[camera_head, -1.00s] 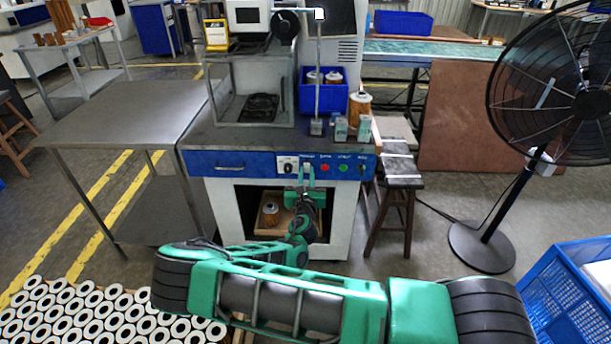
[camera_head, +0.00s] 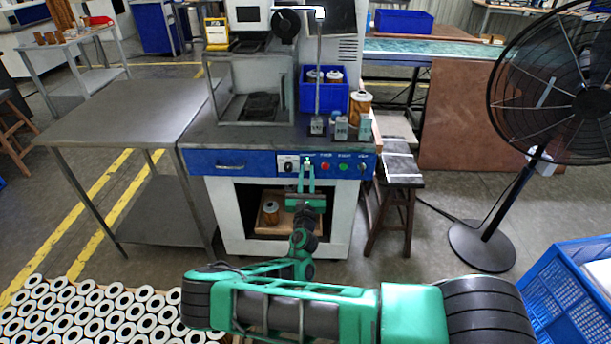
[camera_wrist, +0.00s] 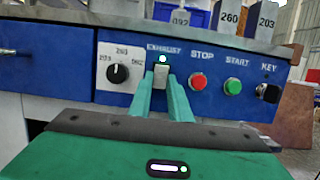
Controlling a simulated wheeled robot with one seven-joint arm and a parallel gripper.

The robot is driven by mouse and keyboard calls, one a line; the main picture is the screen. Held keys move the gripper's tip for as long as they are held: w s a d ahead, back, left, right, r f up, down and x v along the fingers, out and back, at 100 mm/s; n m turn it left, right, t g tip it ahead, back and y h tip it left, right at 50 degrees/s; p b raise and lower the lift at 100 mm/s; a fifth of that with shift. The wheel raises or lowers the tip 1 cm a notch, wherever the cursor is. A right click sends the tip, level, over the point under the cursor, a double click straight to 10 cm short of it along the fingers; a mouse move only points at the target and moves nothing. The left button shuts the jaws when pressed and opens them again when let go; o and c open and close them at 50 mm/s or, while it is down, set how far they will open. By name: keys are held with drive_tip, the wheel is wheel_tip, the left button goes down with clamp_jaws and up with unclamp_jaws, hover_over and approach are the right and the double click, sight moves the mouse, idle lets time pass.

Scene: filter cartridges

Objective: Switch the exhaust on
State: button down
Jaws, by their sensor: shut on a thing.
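The blue control panel (camera_head: 262,163) is on the front of the machine bench. In the wrist view, a small pale switch (camera_wrist: 161,76) sits under the word EXHAUST, with a bright whitish-green lamp (camera_wrist: 162,59) lit just above it. My gripper (camera_wrist: 163,85) has its two green fingers closed on this switch, one at each side. In the head view, my gripper (camera_head: 307,168) reaches up to the panel from below, in front of the open cabinet.
Left of the switch is a black rotary knob (camera_wrist: 118,73). To the right are the red STOP button (camera_wrist: 198,81), the green START button (camera_wrist: 233,86) and a key switch (camera_wrist: 267,92). Numbered blocks (camera_head: 341,127) stand on the bench edge above. A stool (camera_head: 402,172) stands right of the bench.

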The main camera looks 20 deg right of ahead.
drive_tip(key=shift+a, duration=0.15)
drive_tip(key=c, duration=1.6)
unclamp_jaws()
drive_tip(key=shift+c, duration=0.2)
drive_tip(key=shift+s, duration=0.15)
drive_tip(key=v, duration=1)
drive_tip(key=shift+s+f, duration=0.15)
drive_tip(key=shift+s, duration=0.05)
drive_tip(key=shift+a, duration=0.15)
